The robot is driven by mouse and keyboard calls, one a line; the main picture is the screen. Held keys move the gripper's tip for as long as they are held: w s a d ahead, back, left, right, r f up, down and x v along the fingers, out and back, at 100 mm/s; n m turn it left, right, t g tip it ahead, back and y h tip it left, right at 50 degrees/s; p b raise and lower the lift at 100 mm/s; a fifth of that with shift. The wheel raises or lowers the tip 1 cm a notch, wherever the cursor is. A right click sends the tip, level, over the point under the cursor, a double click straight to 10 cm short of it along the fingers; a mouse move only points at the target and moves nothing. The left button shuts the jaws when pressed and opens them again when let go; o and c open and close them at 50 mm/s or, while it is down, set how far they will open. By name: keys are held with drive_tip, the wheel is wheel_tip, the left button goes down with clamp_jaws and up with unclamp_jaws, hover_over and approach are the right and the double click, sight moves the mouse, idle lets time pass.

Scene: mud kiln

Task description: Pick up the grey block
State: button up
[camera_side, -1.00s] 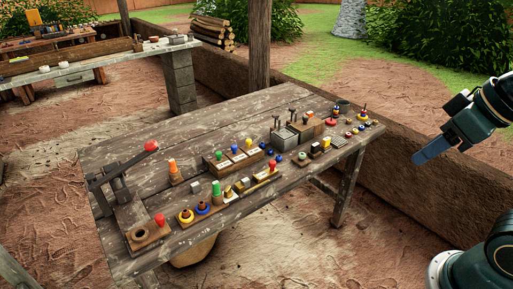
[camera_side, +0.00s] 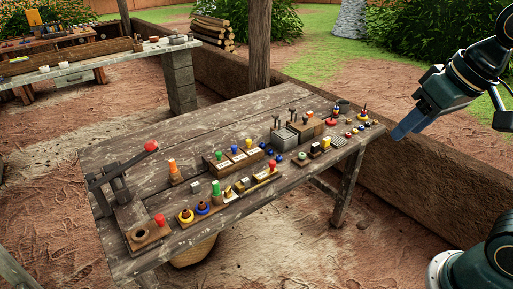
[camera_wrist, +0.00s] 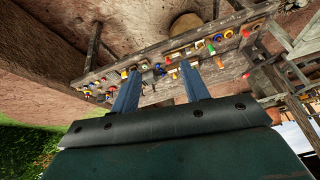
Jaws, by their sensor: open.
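A small grey block (camera_side: 195,187) sits on the wooden table, left of the green-topped peg and below the orange stacked peg in the side view. I cannot pick it out for sure in the wrist view. My gripper (camera_side: 399,134) is in the air past the table's right end, far from the block. In the wrist view, my gripper (camera_wrist: 160,67) shows two blue fingers spread apart with nothing held between them.
The wooden table (camera_side: 130,165) also carries a lever device (camera_side: 122,180), grey boxes with levers (camera_side: 284,139), and several coloured pegs, knobs and rings. A low mud wall (camera_side: 400,185) runs behind its right end. The left back tabletop is clear.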

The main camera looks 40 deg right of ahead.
drive_tip(key=w+a+r+m+g, duration=0.15)
drive_tip(key=w+m, duration=0.25)
drive_tip(key=w, duration=0.8)
drive_tip(key=m+g, duration=0.4)
drive_tip(key=m, duration=0.8)
hover_over(245, 179)
wheel_tip(245, 179, down, 24)
drive_tip(key=shift+t, duration=0.25)
drive_tip(key=f, duration=0.7)
drive_tip(key=shift+s+f, duration=0.3)
drive_tip(key=shift+f, duration=0.5)
drive_tip(key=shift+f, duration=0.1)
drive_tip(key=shift+w+f, duration=0.2)
drive_tip(key=shift+f, duration=2.3)
